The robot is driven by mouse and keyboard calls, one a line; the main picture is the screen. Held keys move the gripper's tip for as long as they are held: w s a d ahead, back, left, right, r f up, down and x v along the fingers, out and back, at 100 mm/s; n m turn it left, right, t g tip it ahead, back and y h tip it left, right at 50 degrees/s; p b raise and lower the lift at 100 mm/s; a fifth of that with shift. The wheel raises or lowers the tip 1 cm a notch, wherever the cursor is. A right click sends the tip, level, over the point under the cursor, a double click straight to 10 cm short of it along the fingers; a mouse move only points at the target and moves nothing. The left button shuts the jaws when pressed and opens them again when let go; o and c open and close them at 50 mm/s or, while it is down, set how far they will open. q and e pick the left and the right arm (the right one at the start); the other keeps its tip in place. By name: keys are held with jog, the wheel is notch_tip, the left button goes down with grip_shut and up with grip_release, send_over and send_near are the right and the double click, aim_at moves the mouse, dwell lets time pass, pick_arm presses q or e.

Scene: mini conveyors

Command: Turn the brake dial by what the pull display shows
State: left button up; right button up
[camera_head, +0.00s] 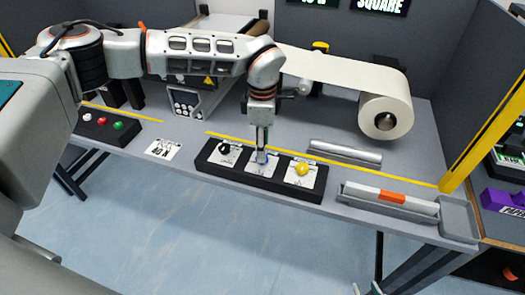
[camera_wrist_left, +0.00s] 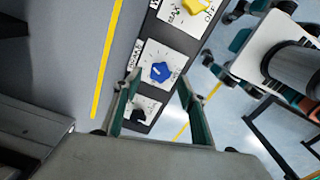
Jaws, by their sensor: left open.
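The blue brake dial (camera_head: 262,157) is the middle of three dials on a black panel (camera_head: 203,165). In the left wrist view the blue dial (camera_wrist_left: 160,72) sits on a white plate beside a label that seems to read BRAKE. My left gripper (camera_head: 262,143) points down over this dial. Its open fingers (camera_wrist_left: 160,82) appear on either side of the dial; contact cannot be told. A dark display (camera_head: 319,2) with green characters is cut off by the top edge, so I cannot read it surely. Of my right gripper (camera_head: 367,289), only a small part seems to show at the bottom edge.
A black dial (camera_head: 224,148) and a yellow dial (camera_head: 302,169) flank the blue one. A paper roll (camera_head: 388,115), metal bar (camera_head: 345,152) and grey tray (camera_head: 366,203) are to the right. A button box (camera_head: 95,128) is left. Another display (camera_head: 380,5) reads SQUARE.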

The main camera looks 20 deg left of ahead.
pick_arm(q)
notch_tip(320, 180, up, 9)
dwell(0.3)
jog(key=shift+r, duration=0.1)
